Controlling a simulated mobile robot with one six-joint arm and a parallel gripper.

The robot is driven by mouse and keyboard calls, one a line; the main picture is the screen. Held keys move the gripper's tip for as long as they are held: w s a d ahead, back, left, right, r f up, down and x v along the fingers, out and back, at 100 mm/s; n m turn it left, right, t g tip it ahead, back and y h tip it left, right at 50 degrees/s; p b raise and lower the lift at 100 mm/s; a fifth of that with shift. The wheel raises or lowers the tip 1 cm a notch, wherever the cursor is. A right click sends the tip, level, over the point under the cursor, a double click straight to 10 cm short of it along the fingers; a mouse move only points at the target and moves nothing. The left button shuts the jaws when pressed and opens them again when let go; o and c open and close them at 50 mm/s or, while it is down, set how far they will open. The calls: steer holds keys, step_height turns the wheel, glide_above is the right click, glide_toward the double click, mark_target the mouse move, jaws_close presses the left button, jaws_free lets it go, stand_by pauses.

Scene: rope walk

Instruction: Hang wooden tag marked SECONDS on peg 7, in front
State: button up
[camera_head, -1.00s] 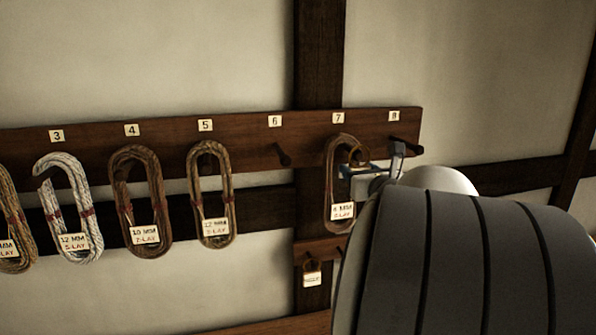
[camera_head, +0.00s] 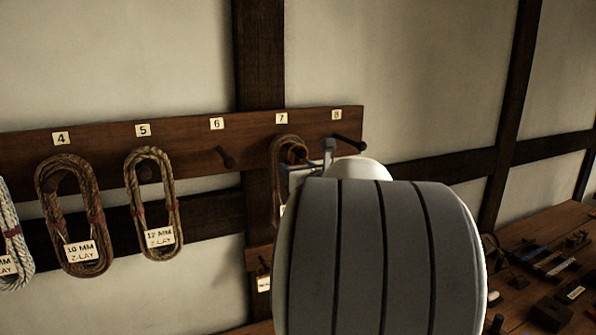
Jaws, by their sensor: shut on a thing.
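My gripper (camera_head: 308,168) is at peg 7, mostly hidden behind my own wrist and forearm. It is shut on what appears to be the wooden tag, whose face and marking I cannot read. A small brown loop (camera_head: 293,151) shows just left of the fingers, by peg 7; I cannot tell whether it is the tag's cord or part of the coil. A brown rope coil (camera_head: 275,190) hangs under the number 7 plate (camera_head: 282,118), its lower part and label mostly covered by my arm. Whether the tag's loop is around the peg cannot be seen.
The dark peg board (camera_head: 185,140) carries coils on pegs 4 (camera_head: 76,215) and 5 (camera_head: 155,205). Peg 6 (camera_head: 227,158) and peg 8 (camera_head: 348,143) are bare. A small label (camera_head: 263,284) shows on a lower board. A bench (camera_head: 535,250) with tools stands at right.

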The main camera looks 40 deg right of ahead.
stand_by(0.4)
steer(key=o, duration=1)
steer(key=b+v, duration=0.2)
steer(key=v, duration=0.6)
steer(key=a+f+n+g+y, duration=0.35)
steer(key=a+f+n, duration=0.25)
steer(key=a+n, duration=0.45)
steer(key=a+f+n+g+y, duration=0.3)
steer(key=a+f+n+y, duration=0.3)
steer(key=a, duration=0.7)
steer(key=shift+s+a+f+n+g+h, duration=1.15)
steer(key=shift+s+f+n, duration=1)
steer(key=shift+n, duration=1.55)
steer(key=shift+s+a+f+n+g+h, duration=0.8)
steer(key=shift+s+f+n+g, duration=0.7)
steer(key=shift+s+n, duration=1.75)
steer(key=shift+s+a+f+n+g+h, duration=1)
steer(key=shift+s+f+n, duration=0.95)
steer(key=shift+n, duration=2.25)
